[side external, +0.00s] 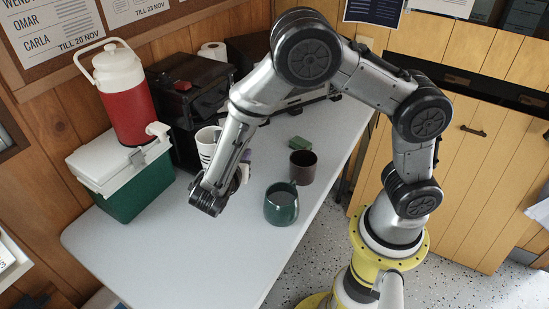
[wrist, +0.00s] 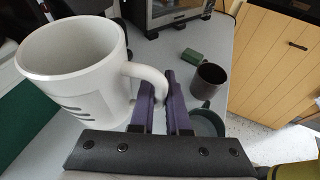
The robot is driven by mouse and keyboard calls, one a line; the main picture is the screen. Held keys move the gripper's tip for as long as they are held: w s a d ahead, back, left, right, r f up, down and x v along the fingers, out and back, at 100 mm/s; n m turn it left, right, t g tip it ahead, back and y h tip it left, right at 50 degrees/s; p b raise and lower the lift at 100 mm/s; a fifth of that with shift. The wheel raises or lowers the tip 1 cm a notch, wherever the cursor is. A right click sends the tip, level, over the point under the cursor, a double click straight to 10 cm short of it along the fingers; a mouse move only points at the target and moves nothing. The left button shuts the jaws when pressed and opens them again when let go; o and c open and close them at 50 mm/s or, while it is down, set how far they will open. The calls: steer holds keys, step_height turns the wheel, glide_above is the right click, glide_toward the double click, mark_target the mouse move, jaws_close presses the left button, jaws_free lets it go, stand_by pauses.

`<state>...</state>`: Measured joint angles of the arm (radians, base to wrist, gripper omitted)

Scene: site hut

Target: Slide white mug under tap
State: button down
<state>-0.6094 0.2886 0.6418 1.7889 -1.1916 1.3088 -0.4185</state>
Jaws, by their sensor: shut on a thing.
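The white mug (side external: 207,137) with dark stripes is upright, to the right of the tap and partly hidden behind my forearm in the side view. It fills the left of the wrist view (wrist: 75,65), and its inside looks empty. My gripper (wrist: 161,93) has purple fingers shut on the mug's handle; in the side view it is mostly hidden by my arm. The white tap (side external: 157,130) sticks out from the foot of the red and white drink cooler (side external: 126,95), over the front edge of the green cool box. I cannot tell the mug's height above the table.
The cooler stands on a green and white cool box (side external: 125,185). A green mug (side external: 281,204), a dark brown mug (side external: 303,167) and a small green block (side external: 299,143) are on the white table (side external: 150,255). Black appliances (side external: 187,90) stand behind. The table's near left part is clear.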

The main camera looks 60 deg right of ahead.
steer(key=w+a+t, duration=0.1)
steer(key=a+r+n+t+y, duration=0.1)
steer(key=shift+w+a+n, duration=0.3)
steer(key=shift+w+a, duration=0.05)
steer(key=shift+w, duration=0.05)
step_height(320, 180, down, 13)
steer(key=shift+d, duration=0.15)
steer(key=shift+w+f, duration=0.3)
steer(key=shift+f, duration=0.45)
steer(key=shift+w+f, duration=0.35)
steer(key=shift+f, duration=0.25)
steer(key=shift+w+f, duration=0.3)
steer(key=shift+f, duration=0.3)
steer(key=w, duration=0.7)
steer(key=shift+f, duration=0.3)
steer(key=shift+w, duration=1.05)
steer(key=shift+f, duration=0.25)
steer(key=c, duration=0.8)
jaws_free()
steer(key=shift+f, duration=0.1)
